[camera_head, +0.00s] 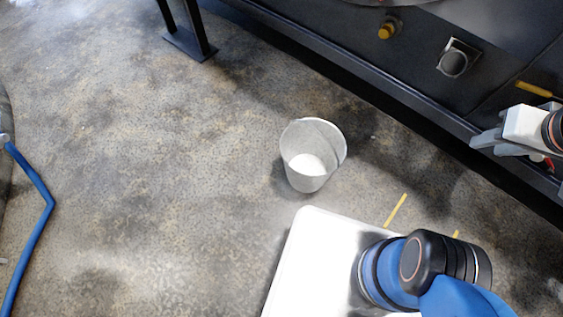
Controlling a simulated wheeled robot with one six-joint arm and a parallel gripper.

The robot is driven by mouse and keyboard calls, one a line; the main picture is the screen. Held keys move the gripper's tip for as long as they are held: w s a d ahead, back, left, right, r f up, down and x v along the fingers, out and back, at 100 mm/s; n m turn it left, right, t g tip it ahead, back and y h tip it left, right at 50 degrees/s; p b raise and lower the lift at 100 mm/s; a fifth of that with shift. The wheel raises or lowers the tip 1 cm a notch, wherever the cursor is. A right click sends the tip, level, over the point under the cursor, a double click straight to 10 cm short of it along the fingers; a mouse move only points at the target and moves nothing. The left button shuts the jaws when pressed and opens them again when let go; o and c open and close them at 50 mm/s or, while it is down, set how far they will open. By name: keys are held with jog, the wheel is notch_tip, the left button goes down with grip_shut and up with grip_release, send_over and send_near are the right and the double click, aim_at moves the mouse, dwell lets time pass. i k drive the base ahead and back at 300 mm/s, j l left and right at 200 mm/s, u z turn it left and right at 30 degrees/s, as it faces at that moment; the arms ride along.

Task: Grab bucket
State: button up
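A pale grey-white bucket (304,178) stands upright on the floor near the middle of the view. Its open top faces up and the inside looks empty. A thin handle seems to lie along the right side of its rim. My gripper (487,143) is at the right edge of the view, well to the right of the bucket and apart from it. It has a white body and grey fingers. The fingers are small and partly overlap here, so their opening is unclear. Nothing is seen held in them.
A dark post foot (190,43) stands at upper left. A blue hose (38,222) lies far left. Floor left of the bucket is clear.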

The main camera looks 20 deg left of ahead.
aim_at(312, 149)
jog(key=u, duration=0.8)
jog(key=l+z, duration=0.25)
jog(key=z, duration=0.15)
jog(key=l+z, duration=0.35)
jog(key=i+j, duration=0.05)
jog(key=j, duration=0.05)
